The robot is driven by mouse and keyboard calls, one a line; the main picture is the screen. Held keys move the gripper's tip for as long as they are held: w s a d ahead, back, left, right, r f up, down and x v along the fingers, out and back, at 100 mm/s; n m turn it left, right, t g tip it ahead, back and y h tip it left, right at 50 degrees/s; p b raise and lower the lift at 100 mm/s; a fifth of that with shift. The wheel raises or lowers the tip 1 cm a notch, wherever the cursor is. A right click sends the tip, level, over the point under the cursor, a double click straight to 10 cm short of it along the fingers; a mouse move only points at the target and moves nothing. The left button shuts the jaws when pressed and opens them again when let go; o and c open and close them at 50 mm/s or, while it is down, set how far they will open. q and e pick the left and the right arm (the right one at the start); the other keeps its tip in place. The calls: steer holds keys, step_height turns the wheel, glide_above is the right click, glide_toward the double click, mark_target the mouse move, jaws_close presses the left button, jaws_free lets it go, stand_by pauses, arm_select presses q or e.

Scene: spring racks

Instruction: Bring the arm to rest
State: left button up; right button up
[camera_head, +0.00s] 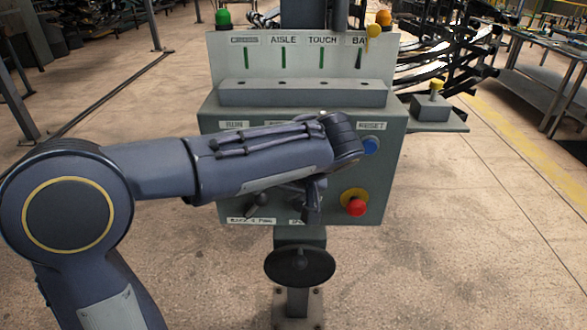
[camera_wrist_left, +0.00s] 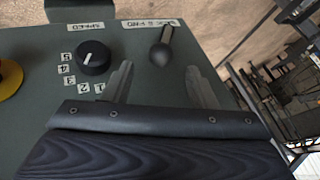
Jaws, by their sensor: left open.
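My left arm reaches in from the left in the head view, across the front of a grey-green control console (camera_head: 390,115). My left gripper (camera_head: 310,205) hangs at its end before the lower panel, partly hidden by the wrist. In the left wrist view its two fingers (camera_wrist_left: 163,88) stand apart with nothing between them. My right gripper is not in view.
A red stop button (camera_head: 356,207) on a yellow ring and a blue reset button (camera_head: 370,145) are right of my wrist. A black handwheel (camera_head: 300,266) is below. A side shelf (camera_head: 440,120) juts out right.

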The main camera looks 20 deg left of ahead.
arm_select(q)
steer(key=s+a+f+m+h, duration=0.1)
steer(key=s+a+f+h, duration=0.2)
steer(key=s, duration=0.4)
steer(key=s+a+f+m+h, duration=0.1)
steer(key=s+a+f+h, duration=0.15)
steer(key=s, duration=0.35)
steer(key=s+d+f+m+t+h, duration=0.1)
steer(key=s+d+f+t+h, duration=0.1)
steer(key=s, duration=0.7)
steer(key=d+f+h, duration=0.1)
steer(key=d+h, duration=0.1)
steer(key=h, duration=0.1)
steer(key=shift+d+f+t, duration=0.15)
steer(key=shift+d+t, duration=0.15)
steer(key=shift+d, duration=0.1)
